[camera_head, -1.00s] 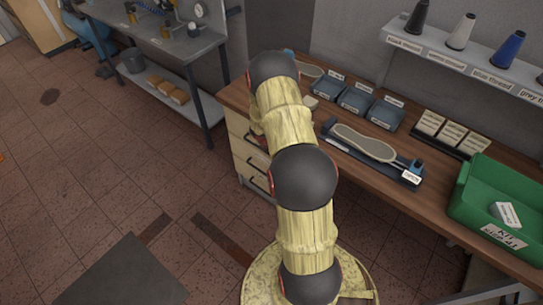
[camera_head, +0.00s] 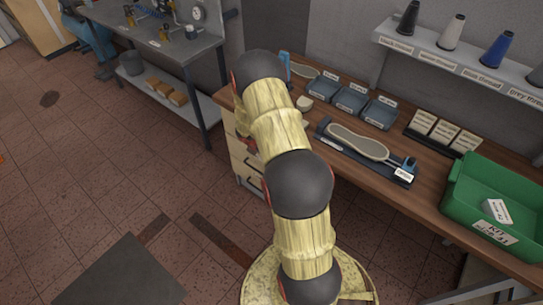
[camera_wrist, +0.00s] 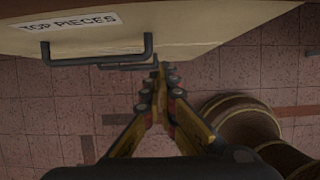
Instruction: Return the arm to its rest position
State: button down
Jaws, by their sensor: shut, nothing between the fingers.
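My gripper (camera_wrist: 160,88) shows in the wrist view with its fingertips together, shut and empty. It hangs over the tiled floor beside a drawer front (camera_wrist: 190,35) labelled "TOP PIECES". A dark drawer handle (camera_wrist: 97,58) is just left of the fingertips in that picture; I cannot tell how close it is. In the head view my arm (camera_head: 290,165) bends up and to the left from its round base, and its end is hidden behind the upper joint.
The wooden workbench (camera_head: 425,205) carries a sole on a dark fixture (camera_head: 362,145), blue trays (camera_head: 350,99), cards (camera_head: 442,132) and a green bin (camera_head: 493,237). A thread shelf (camera_head: 460,60) is above. A grey metal table (camera_head: 160,45) stands back left. Floor at left is open.

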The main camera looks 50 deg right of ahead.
jog(key=p+v, duration=0.1)
jog(key=v, duration=0.5)
jog(key=shift+a+r+p, duration=0.3)
